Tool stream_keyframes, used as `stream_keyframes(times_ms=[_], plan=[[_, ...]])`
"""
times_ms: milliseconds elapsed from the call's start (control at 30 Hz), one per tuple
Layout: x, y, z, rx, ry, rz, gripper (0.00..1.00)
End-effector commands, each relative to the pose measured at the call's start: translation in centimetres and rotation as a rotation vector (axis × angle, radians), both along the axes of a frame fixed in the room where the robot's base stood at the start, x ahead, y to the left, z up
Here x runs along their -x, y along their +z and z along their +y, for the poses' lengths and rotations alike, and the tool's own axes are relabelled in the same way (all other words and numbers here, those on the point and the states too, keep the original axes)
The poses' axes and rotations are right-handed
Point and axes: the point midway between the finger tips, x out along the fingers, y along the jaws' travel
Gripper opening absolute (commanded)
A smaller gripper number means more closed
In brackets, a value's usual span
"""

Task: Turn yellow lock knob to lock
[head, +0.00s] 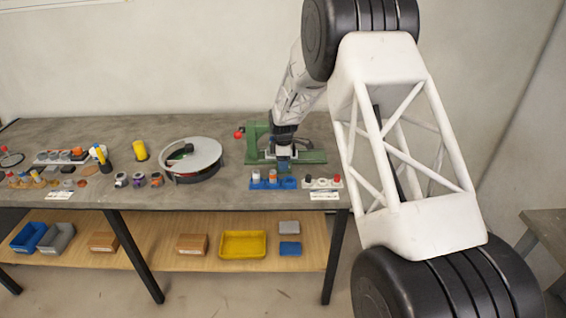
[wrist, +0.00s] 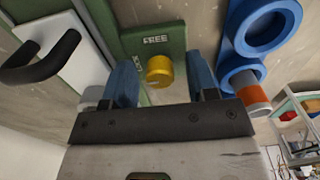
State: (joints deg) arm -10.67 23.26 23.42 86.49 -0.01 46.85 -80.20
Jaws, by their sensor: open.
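The yellow lock knob (wrist: 159,69) sits on a green panel (wrist: 158,28) in the wrist view. The panel carries the word "FREE" above the knob and another, partly covered word at its left. My gripper (wrist: 125,78) is open, with one blue finger on each side of the knob; I cannot tell whether either touches it. In the head view my gripper (head: 284,162) is at the green jig (head: 255,148) on the table. The knob is hidden there behind my gripper and arm.
A black handle (wrist: 45,58) on a white plate is at left. In the head view a round grey-topped fixture (head: 200,152) stands left of the jig.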

Motion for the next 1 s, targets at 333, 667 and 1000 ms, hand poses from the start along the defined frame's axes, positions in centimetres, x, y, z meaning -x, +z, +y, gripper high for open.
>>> stream_keyframes(times_ms=[333,667,1000], plan=[[0.0,1.5,0.0,0.0,0.0,-0.002,0.53],[0.0,5.5,0.0,0.0,0.0,-0.002,0.53],[0.0,7.8,0.0,0.0,0.0,0.0,0.53]])
